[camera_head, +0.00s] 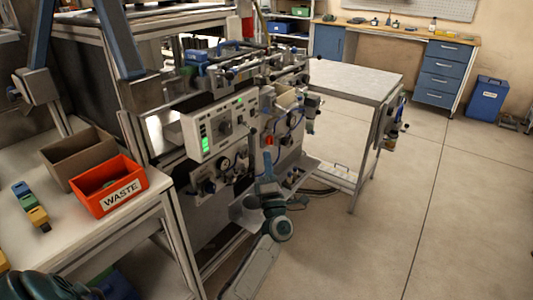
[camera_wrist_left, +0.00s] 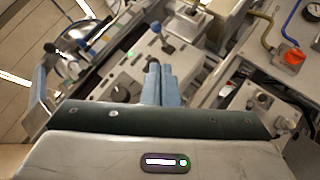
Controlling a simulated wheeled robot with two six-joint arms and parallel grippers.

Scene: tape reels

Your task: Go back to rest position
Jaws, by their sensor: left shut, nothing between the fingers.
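My left gripper (camera_head: 267,158) stands in front of the machine, to the right of its white control panel (camera_head: 222,125). In the left wrist view its two blue fingers (camera_wrist_left: 160,70) are together, with nothing between them. My right gripper is not in view.
An orange WASTE bin (camera_head: 110,187) and a brown box (camera_head: 78,157) stand on the left table, beside coloured blocks (camera_head: 31,206). A light-topped table (camera_head: 355,80) stands behind the machine. Floor at right is clear.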

